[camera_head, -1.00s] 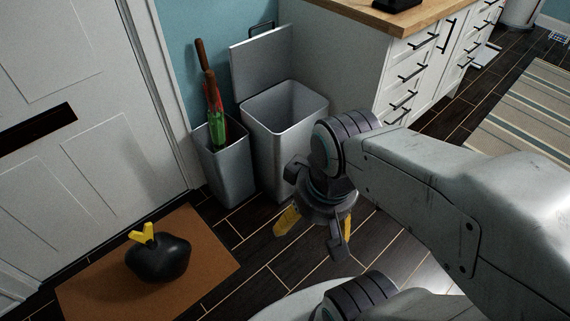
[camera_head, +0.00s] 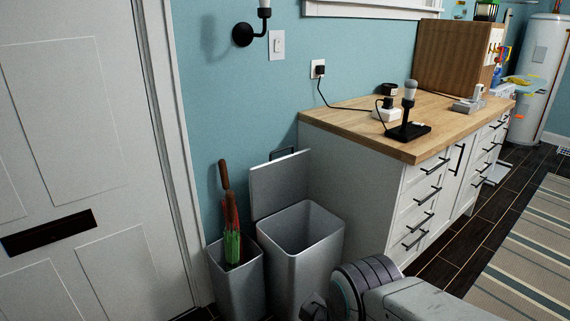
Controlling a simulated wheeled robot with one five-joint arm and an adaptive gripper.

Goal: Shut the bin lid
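The grey metal bin (camera_head: 304,270) stands on the floor against the left side of the cabinet, its top open. Its lid (camera_head: 280,184) is raised and stands upright at the back rim, with a dark handle (camera_head: 283,153) at its top edge. My arm comes in at the bottom right, and its wrist joint sits low in front of the bin's right side. My gripper's fingers are below the picture edge, so their state is hidden. The bin's lower part is also cut off.
A smaller grey holder (camera_head: 236,281) with umbrellas (camera_head: 231,228) stands left of the bin. A white door (camera_head: 78,158) is at the left. The cabinet (camera_head: 355,193) with a wooden countertop (camera_head: 365,125) stands right of the bin. Dark floor and a striped rug (camera_head: 535,255) lie at the right.

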